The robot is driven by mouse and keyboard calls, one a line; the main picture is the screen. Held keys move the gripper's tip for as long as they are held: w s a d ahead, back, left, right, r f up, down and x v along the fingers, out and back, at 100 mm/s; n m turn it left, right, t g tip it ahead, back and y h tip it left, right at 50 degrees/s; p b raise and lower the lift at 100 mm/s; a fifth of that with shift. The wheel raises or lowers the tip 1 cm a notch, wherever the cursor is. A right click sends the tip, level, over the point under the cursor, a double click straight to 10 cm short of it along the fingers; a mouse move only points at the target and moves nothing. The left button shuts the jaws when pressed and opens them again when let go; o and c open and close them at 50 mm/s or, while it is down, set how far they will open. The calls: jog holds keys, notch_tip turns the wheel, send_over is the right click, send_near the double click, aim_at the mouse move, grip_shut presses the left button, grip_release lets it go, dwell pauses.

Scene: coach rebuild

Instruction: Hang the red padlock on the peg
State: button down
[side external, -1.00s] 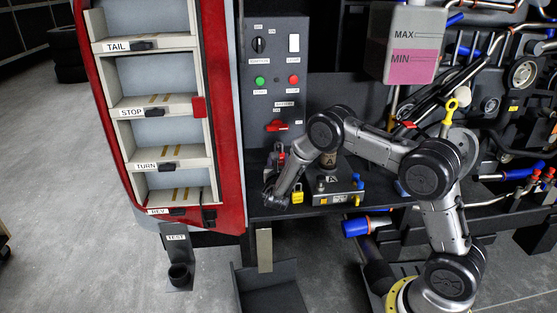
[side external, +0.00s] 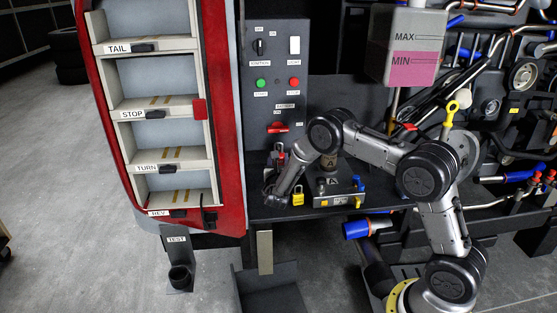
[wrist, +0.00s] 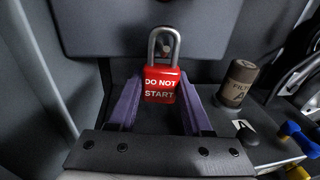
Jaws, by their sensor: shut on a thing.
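The red padlock (wrist: 160,85) reads "DO NOT START" and stands upright with its grey shackle on top in the wrist view. My gripper (wrist: 158,97) is shut on its body, with one purple finger on each side. A small peg-like end (wrist: 166,47) on the dark panel shows through the shackle opening. I cannot tell whether the shackle is around it or only in front of it. In the side view, my gripper (side external: 273,187) is low by the left end of the bench, below the control panel, and the padlock there is small and partly hidden.
A filter canister (wrist: 238,83) stands right of the padlock on a grey block. A yellow padlock (side external: 298,199) is at the bench's front edge. The control panel (side external: 273,100) with its red battery switch (side external: 277,128) rises behind. The red-framed shelf unit (side external: 230,150) stands close on the left.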

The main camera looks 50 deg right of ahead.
jog(key=shift+w+d+f, duration=0.2)
jog(key=shift+w+d, duration=0.1)
dwell(0.4)
jog(key=shift+f, duration=0.35)
dwell(0.5)
grip_release()
dwell(0.5)
jog(key=v, duration=0.7)
jog(key=shift+s+a, duration=0.25)
jog(key=shift+a, duration=0.1)
dwell(0.5)
